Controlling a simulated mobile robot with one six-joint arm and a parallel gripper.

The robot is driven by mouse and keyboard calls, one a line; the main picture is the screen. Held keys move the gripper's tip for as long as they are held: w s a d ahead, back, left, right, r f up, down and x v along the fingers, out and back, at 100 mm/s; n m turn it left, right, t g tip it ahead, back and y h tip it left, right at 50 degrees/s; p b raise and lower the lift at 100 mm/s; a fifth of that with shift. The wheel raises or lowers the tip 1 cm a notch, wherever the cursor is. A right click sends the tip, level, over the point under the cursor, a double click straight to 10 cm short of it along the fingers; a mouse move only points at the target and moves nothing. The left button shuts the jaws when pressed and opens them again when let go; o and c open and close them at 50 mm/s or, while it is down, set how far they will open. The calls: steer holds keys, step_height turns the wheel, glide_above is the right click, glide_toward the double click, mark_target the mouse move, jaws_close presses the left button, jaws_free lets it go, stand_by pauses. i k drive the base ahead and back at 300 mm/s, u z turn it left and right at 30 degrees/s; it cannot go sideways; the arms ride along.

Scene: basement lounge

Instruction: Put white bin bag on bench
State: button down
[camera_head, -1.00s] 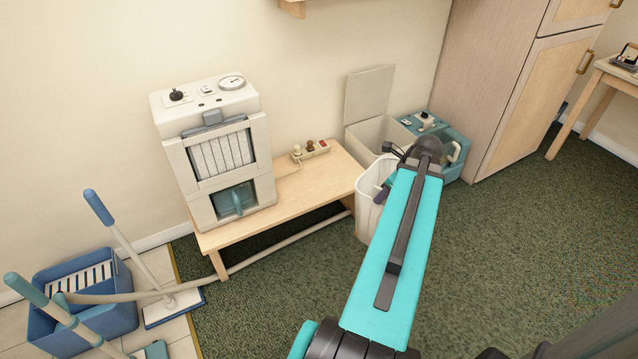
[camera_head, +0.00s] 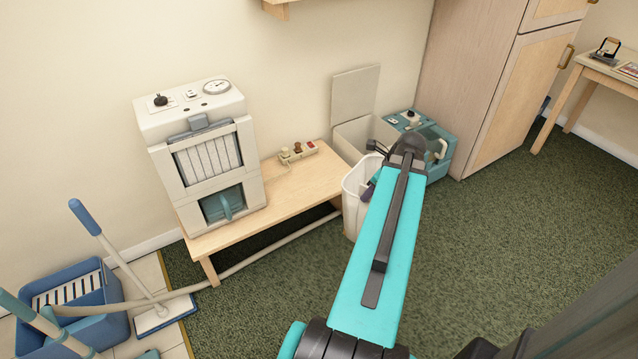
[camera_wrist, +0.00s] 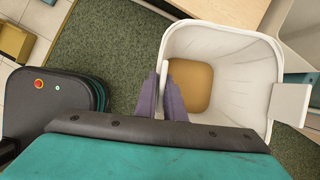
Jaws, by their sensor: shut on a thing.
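The white bin bag (camera_head: 352,205) is an open, tapered white container standing upright at the right end of the wooden bench (camera_head: 235,229). In the wrist view its white walls (camera_wrist: 240,65) surround a tan bottom. My gripper (camera_wrist: 165,72) is shut on its left wall there, one purple-grey finger on each side. In the head view my arm covers part of the bag and most of my gripper. The bag appears low beside the bench, not on top; whether its base touches the carpet is unclear.
A white machine (camera_head: 205,160) fills the bench's left part, and a small socket strip (camera_head: 298,152) lies at its back edge. Bare wood lies between and in front. A mop bucket (camera_head: 100,300) is at lower left.

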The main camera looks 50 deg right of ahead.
mark_target(319, 181)
steer(key=z, duration=0.05)
steer(key=i, duration=0.95)
steer(key=u, duration=0.1)
